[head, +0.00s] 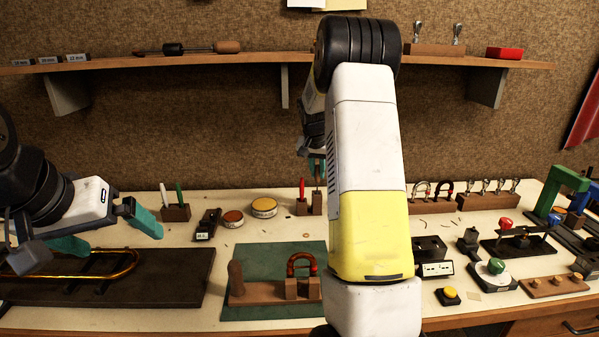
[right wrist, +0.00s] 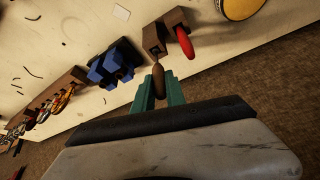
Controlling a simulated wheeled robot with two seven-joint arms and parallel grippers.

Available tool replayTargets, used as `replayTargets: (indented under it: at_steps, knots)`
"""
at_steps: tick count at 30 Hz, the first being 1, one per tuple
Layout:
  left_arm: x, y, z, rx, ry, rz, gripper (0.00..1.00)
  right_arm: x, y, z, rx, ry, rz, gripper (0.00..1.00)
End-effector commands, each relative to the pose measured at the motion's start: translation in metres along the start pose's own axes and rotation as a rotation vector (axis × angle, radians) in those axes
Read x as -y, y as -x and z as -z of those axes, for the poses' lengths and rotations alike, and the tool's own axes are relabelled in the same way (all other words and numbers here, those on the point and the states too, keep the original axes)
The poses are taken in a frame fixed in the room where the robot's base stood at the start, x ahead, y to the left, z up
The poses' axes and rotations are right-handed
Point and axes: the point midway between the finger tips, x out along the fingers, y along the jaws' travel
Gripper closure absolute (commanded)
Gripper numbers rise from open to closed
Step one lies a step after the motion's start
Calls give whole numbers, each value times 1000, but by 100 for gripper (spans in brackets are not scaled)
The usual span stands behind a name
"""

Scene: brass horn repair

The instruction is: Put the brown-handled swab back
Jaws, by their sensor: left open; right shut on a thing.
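The brown-handled swab (right wrist: 158,84) is between the teal fingers of my right gripper (right wrist: 158,92), which is shut on its handle. In the head view the right gripper (head: 317,165) is at the back of the bench, partly hidden by my own arm. The swab points down at a small brown block (right wrist: 154,40), which also shows in the head view (head: 317,204). I cannot tell how far the swab is inside the block. My left gripper (head: 105,232) is open and empty above the dark board at the left.
A red-handled tool (right wrist: 185,42) stands in another block right beside the swab's block. Round tins (head: 264,207) and a blue object (right wrist: 112,65) are nearby. A green mat (head: 260,245) with a wooden fixture lies in front. The shelf (head: 270,57) runs above.

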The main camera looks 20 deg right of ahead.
Motion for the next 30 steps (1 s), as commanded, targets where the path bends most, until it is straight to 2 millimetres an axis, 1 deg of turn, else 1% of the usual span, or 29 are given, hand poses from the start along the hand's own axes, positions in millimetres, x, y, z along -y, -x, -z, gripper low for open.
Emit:
replayTargets:
  at_steps: [10, 11, 12, 14, 22, 25, 28, 30]
  knots:
    - [0, 0, 0, 0, 0, 0, 0, 0, -4, -2, 0, 0, 0, 100]
    - [0, 0, 0, 0, 0, 0, 0, 0, -4, -2, 0, 0, 0, 82]
    - [0, 0, 0, 0, 0, 0, 0, 0, -4, -2, -1, 0, 1, 74]
    - [0, 0, 0, 0, 0, 0, 0, 0, -4, -1, -1, -1, 1, 63]
    - [0, 0, 0, 0, 0, 0, 0, 0, -3, -1, -1, -1, 1, 62]
    - [0, 0, 0, 0, 0, 0, 0, 0, 0, 0, -2, -1, 1, 62]
    - [0, 0, 0, 0, 0, 0, 0, 1, 10, 1, -4, -1, 3, 62]
    - [0, 0, 0, 0, 0, 0, 0, 1, 23, 1, -5, 0, 3, 62]
